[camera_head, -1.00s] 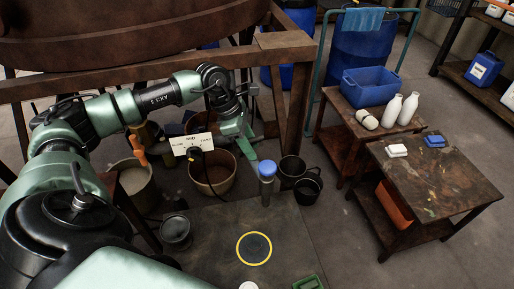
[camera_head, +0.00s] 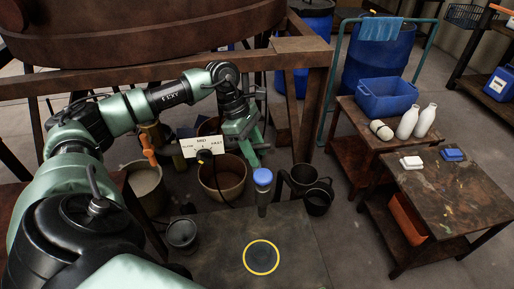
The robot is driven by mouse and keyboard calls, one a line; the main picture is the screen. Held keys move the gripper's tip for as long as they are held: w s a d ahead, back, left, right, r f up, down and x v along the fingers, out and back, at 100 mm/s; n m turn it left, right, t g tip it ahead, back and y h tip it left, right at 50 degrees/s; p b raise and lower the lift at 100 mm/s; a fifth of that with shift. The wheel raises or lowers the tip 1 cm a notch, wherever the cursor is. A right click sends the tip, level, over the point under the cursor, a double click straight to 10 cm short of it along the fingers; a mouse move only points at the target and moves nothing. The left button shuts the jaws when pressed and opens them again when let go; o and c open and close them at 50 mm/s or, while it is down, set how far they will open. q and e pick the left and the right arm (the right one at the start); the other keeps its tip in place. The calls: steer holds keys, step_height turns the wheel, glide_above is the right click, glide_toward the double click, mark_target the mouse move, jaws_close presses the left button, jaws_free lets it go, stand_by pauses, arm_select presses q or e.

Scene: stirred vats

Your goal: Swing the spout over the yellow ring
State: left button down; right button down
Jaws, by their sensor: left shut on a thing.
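The yellow ring (camera_head: 261,258) lies flat on the dark floor plate (camera_head: 215,245) at the bottom middle. A grey upright piece with a blue top (camera_head: 263,178), which looks like the spout, stands beyond the ring in the picture, apart from it. My left gripper (camera_head: 252,146) is up and left of that blue top, below the rusty frame. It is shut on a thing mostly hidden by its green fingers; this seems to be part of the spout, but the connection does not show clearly. My right gripper is not in view.
A white dial sign (camera_head: 202,146) stands just left of the gripper, above a tan bucket (camera_head: 222,182). Dark pots (camera_head: 317,200) sit right of the spout. A rusty frame (camera_head: 150,80) crosses above.

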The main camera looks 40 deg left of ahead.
arm_select(q)
steer(key=c, duration=1.1)
jaws_free()
steer(key=shift+a+r, duration=0.2)
steer(key=shift+s+a+f, duration=0.1)
steer(key=b+v, duration=0.1)
steer(key=v, duration=0.6)
steer(key=shift+a+r, duration=0.2)
steer(key=shift+r, duration=0.1)
